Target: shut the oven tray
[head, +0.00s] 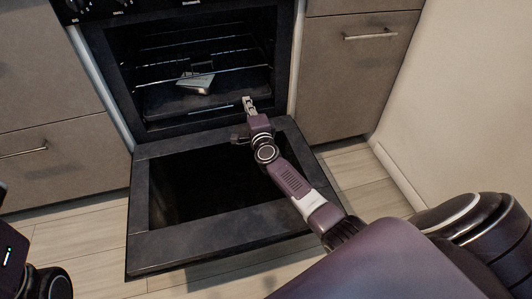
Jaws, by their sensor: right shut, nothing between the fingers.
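The oven (105,70) stands open ahead of me, its dark door (210,229) folded down toward the floor. Inside are wire racks (205,78) and a dark tray or oven floor panel (165,100); I cannot tell which it is, nor how far it sticks out. A small light-coloured object (197,83) lies inside, partly behind a rack bar. My right gripper (249,103) is shut and empty, at the oven opening, above the hinge side of the door. Whether it touches anything is unclear. My left gripper is out of view; only part of that arm shows at lower left.
Brown cabinets with bar handles flank the oven, one on the left (45,155) and one on the right (350,85). A pale wall (460,120) closes off the right side. Light wood floor (80,265) is clear around the lowered door.

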